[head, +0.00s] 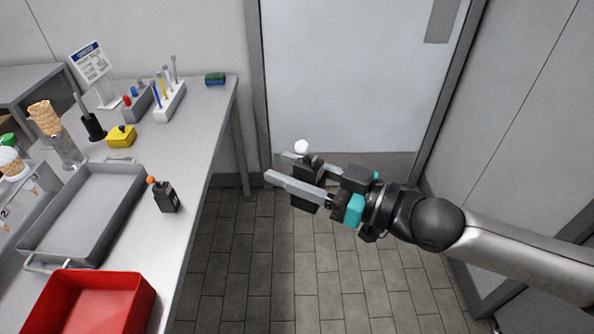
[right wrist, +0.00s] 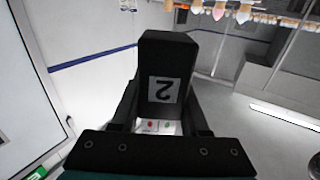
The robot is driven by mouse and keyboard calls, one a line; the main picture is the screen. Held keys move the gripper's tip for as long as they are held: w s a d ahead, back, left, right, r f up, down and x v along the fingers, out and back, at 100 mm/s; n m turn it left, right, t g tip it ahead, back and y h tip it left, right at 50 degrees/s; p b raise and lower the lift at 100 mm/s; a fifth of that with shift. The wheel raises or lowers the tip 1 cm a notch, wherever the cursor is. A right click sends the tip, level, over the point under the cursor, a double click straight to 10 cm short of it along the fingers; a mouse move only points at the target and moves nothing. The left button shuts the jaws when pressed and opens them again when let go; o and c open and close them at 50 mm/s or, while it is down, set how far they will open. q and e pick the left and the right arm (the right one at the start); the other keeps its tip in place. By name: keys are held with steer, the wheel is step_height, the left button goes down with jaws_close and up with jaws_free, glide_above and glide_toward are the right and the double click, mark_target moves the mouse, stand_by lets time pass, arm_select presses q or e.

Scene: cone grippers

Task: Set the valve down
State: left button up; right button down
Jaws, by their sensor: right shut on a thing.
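My right gripper (head: 277,167) reaches in from the right over the floor, beyond the table's right edge. It is shut on the valve (head: 307,172), a black block with a white ball on top. The valve hangs in the air between the fingers, touching no surface. In the right wrist view the valve (right wrist: 168,55) shows a white label with an upside-down 2. A similar black block with an orange ball (head: 165,196) stands upright on the metal table (head: 207,125) near its right edge. My left gripper is not in view.
A grey tray (head: 125,215) and a red bin (head: 140,292) stand on the table. A yellow box (head: 121,137), a white rack (head: 170,103) and a green-blue item (head: 215,79) sit farther back. A door (head: 350,70) is behind.

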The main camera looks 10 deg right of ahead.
steer(key=shift+w+a+r+n+g+y, duration=0.3)
steer(key=shift+w+a+n+g+y, duration=0.1)
steer(key=shift+a+n+g, duration=0.35)
steer(key=shift+d+n+g+y, duration=0.25)
steer(key=shift+n+g+y, duration=0.2)
steer(key=shift+g, duration=0.4)
steer(key=shift+s+d+n+g+y, duration=0.2)
steer(key=shift+d+n+g, duration=0.25)
steer(key=shift+g, duration=0.5)
steer(key=shift+s+d+n+g+y, duration=0.1)
steer(key=shift+d+n+g+y, duration=0.15)
steer(key=shift+n+g, duration=0.55)
steer(key=shift+s+d+n+g+y, duration=0.1)
steer(key=shift+d+n+g+y, duration=0.25)
steer(key=shift+g, duration=0.7)
